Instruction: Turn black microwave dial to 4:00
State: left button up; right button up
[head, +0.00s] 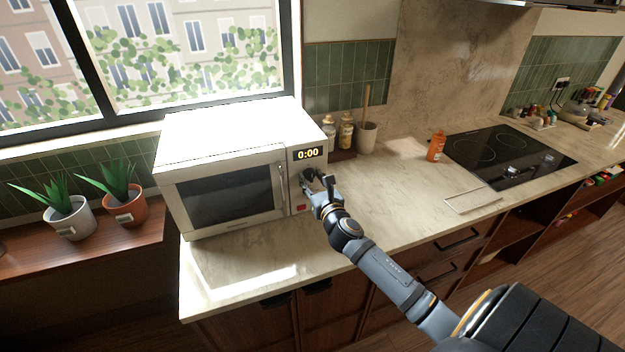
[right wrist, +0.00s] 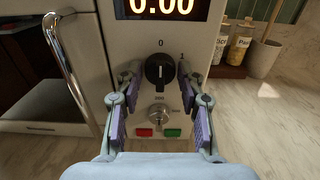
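The white microwave (head: 230,145) stands on the marble counter with its door shut. Its display (head: 308,154) reads 0:00; the display also shows at the top of the right wrist view (right wrist: 162,8). My right gripper (head: 318,184) is at the panel in the head view. In the right wrist view my right gripper (right wrist: 158,78) is open, with one finger on each side of the dial; I cannot tell whether they touch it. My left gripper is not in view.
Below the dial are a smaller silver knob (right wrist: 158,113), a red button (right wrist: 144,132) and a green button (right wrist: 172,133). The door handle (right wrist: 72,60) is left of the gripper. Jars (head: 346,132) and a utensil crock (head: 366,136) stand right of the microwave. An orange bottle (head: 436,146) is farther right.

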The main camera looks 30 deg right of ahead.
jog(key=c, duration=0.6)
jog(key=shift+c, duration=0.2)
